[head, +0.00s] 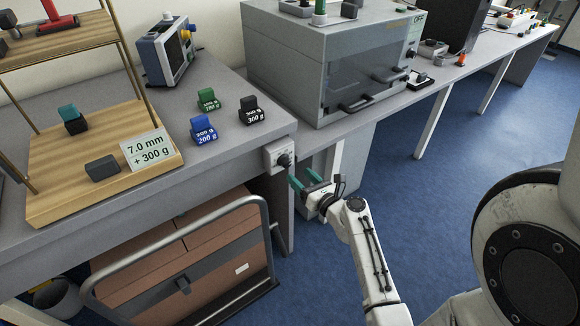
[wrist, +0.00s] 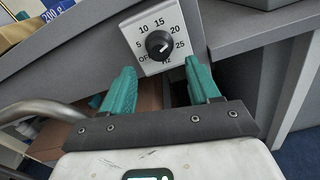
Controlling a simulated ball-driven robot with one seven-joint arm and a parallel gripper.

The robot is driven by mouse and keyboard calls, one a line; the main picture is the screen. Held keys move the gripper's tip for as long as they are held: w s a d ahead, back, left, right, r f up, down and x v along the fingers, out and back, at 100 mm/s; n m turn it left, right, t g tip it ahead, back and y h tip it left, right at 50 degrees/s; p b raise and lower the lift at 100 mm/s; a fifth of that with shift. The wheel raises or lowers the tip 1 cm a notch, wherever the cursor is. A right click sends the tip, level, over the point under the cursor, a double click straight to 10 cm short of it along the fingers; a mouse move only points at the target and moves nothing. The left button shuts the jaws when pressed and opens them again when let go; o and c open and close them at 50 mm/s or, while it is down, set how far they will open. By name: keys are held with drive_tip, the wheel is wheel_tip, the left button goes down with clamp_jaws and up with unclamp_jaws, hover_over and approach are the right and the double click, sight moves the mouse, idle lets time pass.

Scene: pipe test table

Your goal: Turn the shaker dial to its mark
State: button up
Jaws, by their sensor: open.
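The shaker dial is a round black knob (wrist: 158,45) on a pale plate (wrist: 148,66) fixed to the table's front edge. The plate reads OFF, 5, 10, 15, 20, 25 and Hz around the knob. A small white line on the knob seems to point right, toward 25; I cannot tell exactly. In the head view the dial (head: 284,160) is at the table corner. My gripper (head: 309,181) is open and empty just in front and to its right. In the wrist view its teal fingers (wrist: 159,76) lie either side below the knob, apart from it.
A wooden shelf rig (head: 60,205) with a "7.0 mm + 300 g" card (head: 147,150) stands left. Green (head: 208,101), blue (head: 203,131) and black (head: 251,111) weights sit on the table. A grey cabinet (head: 290,70) is behind. A metal-railed cart (head: 185,262) stands below.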

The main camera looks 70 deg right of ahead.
sight(289, 166)
drive_tip(key=x, duration=0.6)
drive_tip(key=shift+w, duration=0.2)
drive_tip(key=shift+c, duration=0.4)
drive_tip(key=c, duration=1)
drive_tip(key=shift+o, duration=0.2)
